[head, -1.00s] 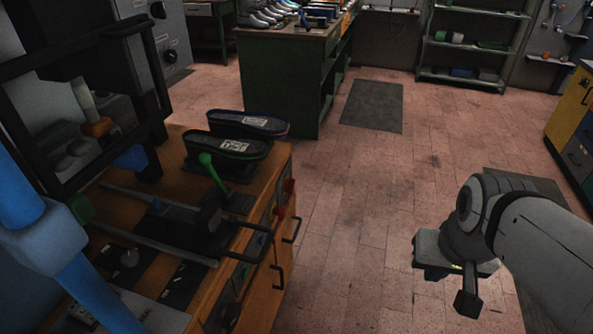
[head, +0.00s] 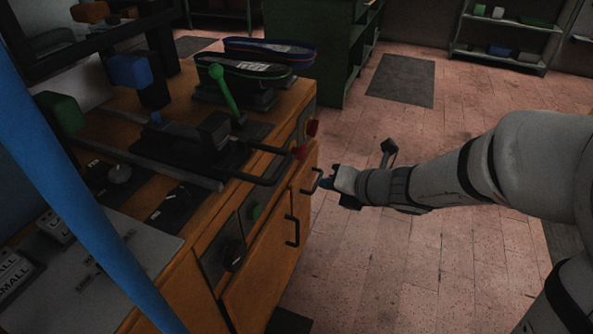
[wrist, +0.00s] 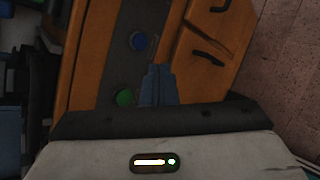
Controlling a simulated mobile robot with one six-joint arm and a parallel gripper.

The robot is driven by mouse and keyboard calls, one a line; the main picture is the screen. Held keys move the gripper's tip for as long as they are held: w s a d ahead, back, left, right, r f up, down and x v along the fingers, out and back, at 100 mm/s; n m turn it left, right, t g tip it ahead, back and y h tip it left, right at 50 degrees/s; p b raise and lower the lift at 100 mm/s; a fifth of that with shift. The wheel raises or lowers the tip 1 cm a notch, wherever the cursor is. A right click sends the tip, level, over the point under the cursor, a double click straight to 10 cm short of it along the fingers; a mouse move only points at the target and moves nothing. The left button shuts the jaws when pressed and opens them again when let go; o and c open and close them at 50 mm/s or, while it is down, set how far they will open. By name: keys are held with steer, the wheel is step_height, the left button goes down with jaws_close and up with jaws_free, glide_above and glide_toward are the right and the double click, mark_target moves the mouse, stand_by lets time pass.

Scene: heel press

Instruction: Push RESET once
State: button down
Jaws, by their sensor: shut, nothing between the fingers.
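No RESET label is legible in either view. On the orange cabinet's front panel a green button (head: 255,211) shows in the head view. The wrist view shows the green button (wrist: 124,97) and a blue button (wrist: 138,40) on the same dark panel. My gripper (head: 325,184) is shut and empty, to the right of the cabinet front in the head view. In the wrist view its fingertips (wrist: 157,72) appear beside the two buttons, to their right; I cannot tell the gap to the panel. The blue button is not clear in the head view.
Red controls (head: 312,128) sit higher on the front. A black handle bar (head: 265,180) juts out over the panel, and drawer pulls (head: 292,230) stick out. The floor (head: 400,270) to the right is open.

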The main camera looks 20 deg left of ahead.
steer(key=w+a+f+m+t+b, duration=0.1)
steer(key=w+f+m+b, duration=0.1)
steer(key=f+m, duration=0.4)
steer(key=shift+w+m+t+h, duration=0.3)
steer(key=shift+w+m, duration=0.25)
steer(key=shift+m, duration=0.65)
steer(key=shift+a+f, duration=0.1)
steer(key=shift+a, duration=0.1)
steer(key=a+b, duration=0.3)
steer(key=a, duration=0.5)
steer(key=shift+w+a, duration=0.3)
steer(key=shift+w, duration=0.05)
stand_by(0.5)
steer(key=shift+a, duration=0.4)
